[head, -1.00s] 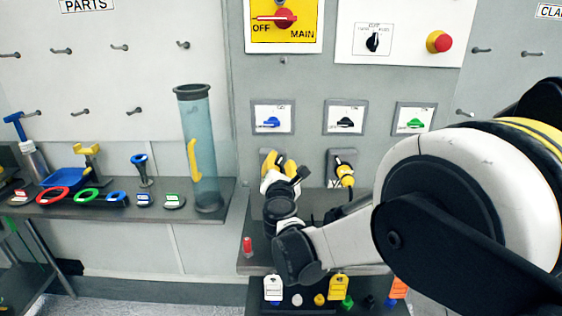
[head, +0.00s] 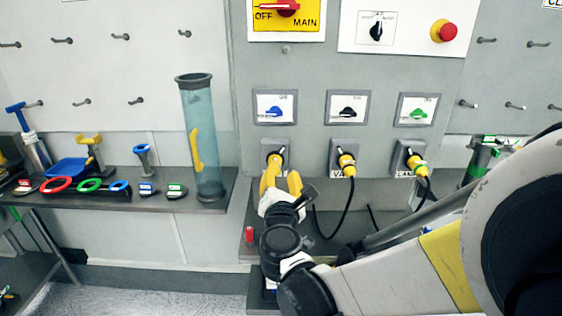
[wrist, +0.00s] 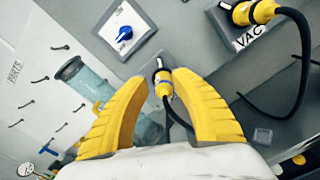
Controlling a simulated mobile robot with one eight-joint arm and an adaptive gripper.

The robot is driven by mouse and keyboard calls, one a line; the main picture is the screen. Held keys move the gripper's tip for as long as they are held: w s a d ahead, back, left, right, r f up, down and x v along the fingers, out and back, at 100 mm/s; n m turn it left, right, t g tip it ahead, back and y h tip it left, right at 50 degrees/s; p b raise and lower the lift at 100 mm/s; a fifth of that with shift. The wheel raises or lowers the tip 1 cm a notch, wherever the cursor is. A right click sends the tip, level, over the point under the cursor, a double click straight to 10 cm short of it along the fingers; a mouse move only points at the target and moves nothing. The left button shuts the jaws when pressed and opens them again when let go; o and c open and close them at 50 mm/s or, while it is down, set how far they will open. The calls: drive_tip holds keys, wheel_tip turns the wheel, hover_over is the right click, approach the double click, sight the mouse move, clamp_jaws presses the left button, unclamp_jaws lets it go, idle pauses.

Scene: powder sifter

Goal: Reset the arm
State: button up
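My gripper (head: 281,180) is at the left socket of the grey panel, its two yellow fingers apart. The wrist view shows my gripper (wrist: 160,78) with a gap between its fingertips. A yellow plug with a dark cable (wrist: 164,88) shows in that gap, seated in the left socket. I see no finger clearly pressing on it. In the head view, the left socket (head: 268,148) is partly hidden by the fingers. My arm reaches in from the lower right, bent and low across the panel's front.
Yellow plugs sit in the middle socket (head: 346,163) and right socket (head: 414,160), with loose black cables. A tall clear blue tube (head: 203,130) stands on the left shelf (head: 215,190) beside coloured rings. A small red item (head: 249,236) stands left of my wrist.

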drive_tip(key=s+d+f+m+g+h, duration=0.1)
drive_tip(key=s+d+m+g+h, duration=0.2)
drive_tip(key=d+m, duration=0.45)
drive_tip(key=s+d+f+m+g, duration=0.1)
drive_tip(key=s+d+m+g, duration=0.1)
drive_tip(key=s+d+m, duration=0.45)
drive_tip(key=s+d+f+m+g+y, duration=0.1)
drive_tip(key=s+f+m+g, duration=0.2)
drive_tip(key=s+m, duration=0.4)
drive_tip(key=s+d+f+m+g+y, duration=0.2)
drive_tip(key=s+f+m+g, duration=0.1)
drive_tip(key=s+m, duration=0.5)
drive_tip(key=shift+s+d+f+y, duration=0.2)
drive_tip(key=shift+s+y, duration=0.1)
drive_tip(key=shift+s, duration=0.8)
drive_tip(key=shift+w+r, duration=0.1)
